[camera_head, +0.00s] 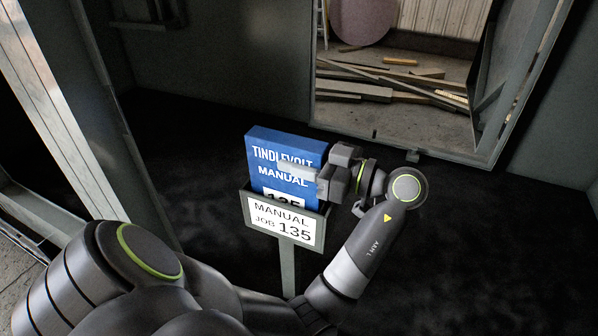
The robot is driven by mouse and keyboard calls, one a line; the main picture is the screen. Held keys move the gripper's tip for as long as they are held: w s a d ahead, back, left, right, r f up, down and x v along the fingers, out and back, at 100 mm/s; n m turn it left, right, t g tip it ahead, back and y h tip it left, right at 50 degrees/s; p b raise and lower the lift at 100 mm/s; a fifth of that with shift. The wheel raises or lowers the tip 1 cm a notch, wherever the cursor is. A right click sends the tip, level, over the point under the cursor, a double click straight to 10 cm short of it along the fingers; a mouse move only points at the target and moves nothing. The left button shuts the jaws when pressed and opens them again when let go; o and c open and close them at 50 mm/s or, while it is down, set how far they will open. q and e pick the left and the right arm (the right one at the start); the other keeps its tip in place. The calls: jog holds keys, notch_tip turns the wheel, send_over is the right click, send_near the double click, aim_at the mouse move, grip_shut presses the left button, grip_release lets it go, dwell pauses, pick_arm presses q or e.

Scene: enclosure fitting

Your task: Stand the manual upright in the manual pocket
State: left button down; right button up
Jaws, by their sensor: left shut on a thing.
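The manual (262,152) is a blue book with white lettering, "TINDLEVOLT MANUAL". It stands upright with its lower part inside the manual pocket (247,207), a dark open-topped holder on a post, labelled "MANUAL JOB 135". The pocket's front hides the manual's bottom, so I cannot tell whether it rests on the pocket floor. My left gripper (312,172) reaches in from the right side of the manual and is shut on it, with one finger across its front face. My right gripper is not in view.
A grey post (287,265) carries the pocket above a dark floor. Behind is an opening with a metal frame (400,150), with planks (375,88) lying beyond it. A grey upright frame (75,110) stands at the left. Dark floor around the post is clear.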

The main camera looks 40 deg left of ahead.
aim_at(287, 181)
pick_arm(q)
jog(key=shift+f+p, duration=0.3)
jog(key=shift+f, duration=1.55)
jog(key=c, duration=1.4)
grip_release()
jog(key=shift+f, duration=0.2)
jog(key=o, duration=0.5)
jog(key=shift+r, duration=0.1)
jog(key=shift+r, duration=0.1)
